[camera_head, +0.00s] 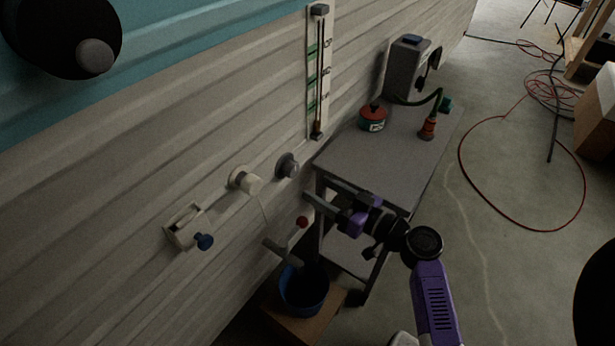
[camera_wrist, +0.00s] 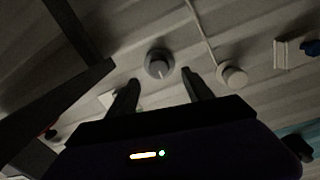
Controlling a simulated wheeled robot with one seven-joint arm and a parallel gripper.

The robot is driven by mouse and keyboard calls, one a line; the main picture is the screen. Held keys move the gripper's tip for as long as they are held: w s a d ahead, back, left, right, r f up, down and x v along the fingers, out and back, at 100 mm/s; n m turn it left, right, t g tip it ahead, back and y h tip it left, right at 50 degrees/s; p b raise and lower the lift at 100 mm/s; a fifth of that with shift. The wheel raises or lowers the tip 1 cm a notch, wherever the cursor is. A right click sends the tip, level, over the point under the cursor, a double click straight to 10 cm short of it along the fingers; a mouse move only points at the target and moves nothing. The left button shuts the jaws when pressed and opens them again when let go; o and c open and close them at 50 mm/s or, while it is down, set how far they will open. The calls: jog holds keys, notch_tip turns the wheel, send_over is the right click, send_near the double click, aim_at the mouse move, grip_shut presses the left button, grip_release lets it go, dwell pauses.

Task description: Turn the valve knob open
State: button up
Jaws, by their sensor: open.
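A round grey knob (camera_head: 287,165) with a light pointer line is mounted on the ribbed wall. In the wrist view the grey knob (camera_wrist: 159,64) lies just beyond the gap between my fingertips. My gripper (camera_head: 312,188) is open and empty, to the right of and below the knob in the head view, apart from it. The open fingers also show in the wrist view (camera_wrist: 160,78). A tap with a red knob (camera_head: 302,222) is lower on the wall. No label shows which knob is the valve.
A cream knob (camera_head: 244,180) and a white box with a blue knob (camera_head: 204,242) are left of the grey one. A gauge panel (camera_head: 320,70) is above. A metal cart (camera_head: 350,155) stands close by my gripper. A blue bucket (camera_head: 304,290) sits under the tap.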

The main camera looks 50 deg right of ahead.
aim_at(295, 171)
jog(key=w, duration=0.8)
jog(key=shift+d+r+p, duration=0.2)
jog(key=shift+d+p, duration=0.1)
jog(key=shift+d, duration=0.1)
jog(key=shift+s, duration=0.1)
grip_shut()
